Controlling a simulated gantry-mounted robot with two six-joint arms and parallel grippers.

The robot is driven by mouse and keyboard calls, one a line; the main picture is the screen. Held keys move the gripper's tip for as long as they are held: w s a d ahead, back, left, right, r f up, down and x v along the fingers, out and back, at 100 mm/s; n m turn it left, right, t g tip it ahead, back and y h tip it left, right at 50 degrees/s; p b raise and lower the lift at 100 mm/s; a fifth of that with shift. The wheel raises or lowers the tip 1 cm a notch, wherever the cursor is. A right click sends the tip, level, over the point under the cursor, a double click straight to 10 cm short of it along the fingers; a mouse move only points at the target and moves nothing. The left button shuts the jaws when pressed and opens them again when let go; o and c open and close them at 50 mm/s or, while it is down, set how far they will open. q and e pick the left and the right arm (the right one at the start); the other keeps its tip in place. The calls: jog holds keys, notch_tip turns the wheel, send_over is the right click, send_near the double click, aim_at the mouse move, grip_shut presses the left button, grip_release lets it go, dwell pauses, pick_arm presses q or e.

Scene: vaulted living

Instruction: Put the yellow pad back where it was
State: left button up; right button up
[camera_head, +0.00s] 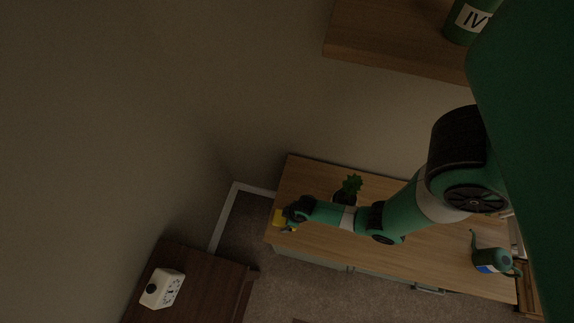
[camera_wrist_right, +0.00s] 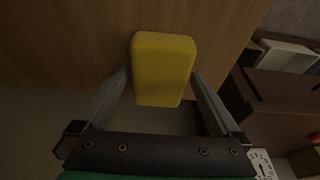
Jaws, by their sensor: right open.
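The yellow pad (camera_head: 279,217) is at the left end of the wooden cabinet top (camera_head: 400,262) in the head view, partly covered by my right gripper (camera_head: 289,221). In the right wrist view the yellow pad (camera_wrist_right: 163,65) is a rounded block between the two open fingers of my right gripper (camera_wrist_right: 161,80). Its far end reaches past the fingertips over the wood. A gap shows on each side, clearest at the left finger; I cannot tell whether the pad rests on the wood. My left gripper is in neither view.
A potted plant (camera_head: 351,186) stands just behind my right forearm. A green watering can (camera_head: 490,260) stands at the cabinet's right end. A white clock (camera_head: 162,288) sits on a dark side table (camera_head: 213,289) at lower left. A wall shelf (camera_head: 385,45) holds a green container (camera_head: 465,22).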

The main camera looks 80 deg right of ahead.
jog(key=p+v, duration=0.7)
jog(key=v, duration=0.5)
jog(key=shift+w, duration=0.1)
